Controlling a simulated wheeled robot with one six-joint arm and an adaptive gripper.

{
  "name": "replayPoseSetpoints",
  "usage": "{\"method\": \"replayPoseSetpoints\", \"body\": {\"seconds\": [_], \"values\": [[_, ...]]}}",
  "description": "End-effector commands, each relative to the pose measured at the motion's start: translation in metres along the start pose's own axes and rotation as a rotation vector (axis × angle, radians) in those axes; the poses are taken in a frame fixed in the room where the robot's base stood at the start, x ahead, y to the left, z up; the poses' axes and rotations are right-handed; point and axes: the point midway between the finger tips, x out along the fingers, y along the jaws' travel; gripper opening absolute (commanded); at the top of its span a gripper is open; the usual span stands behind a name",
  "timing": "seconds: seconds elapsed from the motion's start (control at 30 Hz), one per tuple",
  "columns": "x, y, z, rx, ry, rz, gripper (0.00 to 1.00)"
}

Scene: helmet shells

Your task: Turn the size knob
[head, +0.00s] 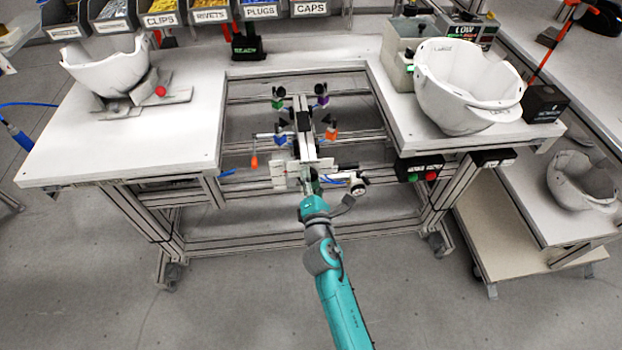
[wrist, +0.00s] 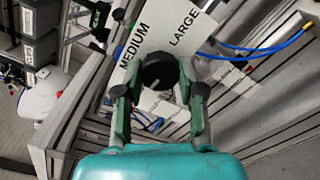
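The size knob (wrist: 160,72) is round and black, with a pale mark on its face. It sits on a white panel (wrist: 172,32) printed MEDIUM and LARGE. In the wrist view my gripper (wrist: 156,80) is open, with one finger on each side of the knob. A gap shows at the left finger; I cannot tell whether the right finger touches. In the head view my gripper (head: 309,184) is at the white panel (head: 283,174) on the front of the fixture, and I cannot make out the knob there. A third label is partly hidden behind the right finger.
The fixture with coloured clamps (head: 304,125) stands in the bench's cut-out. White helmet shells stand on the left (head: 105,70) and right (head: 465,85) of the bench (head: 190,135). A box with green and red buttons (head: 420,168) hangs at right. Blue cable (wrist: 265,48) runs near the panel.

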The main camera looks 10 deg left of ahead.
Motion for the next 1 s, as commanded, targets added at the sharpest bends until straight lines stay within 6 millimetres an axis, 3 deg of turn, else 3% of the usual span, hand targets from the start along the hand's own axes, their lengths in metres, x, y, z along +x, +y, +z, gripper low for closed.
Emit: {"method": "replayPoseSetpoints", "body": {"seconds": [0.03,0.1,0.53,1.0], "values": [[0.0,-0.001,-0.001,0.0,0.002,-0.001,0.48],[0.0,-0.001,-0.001,0.001,0.002,-0.001,0.64],[-0.008,-0.001,-0.001,0.001,0.001,0.0,0.64],[-0.089,-0.001,-0.002,0.0,0.004,-0.001,0.64]]}}
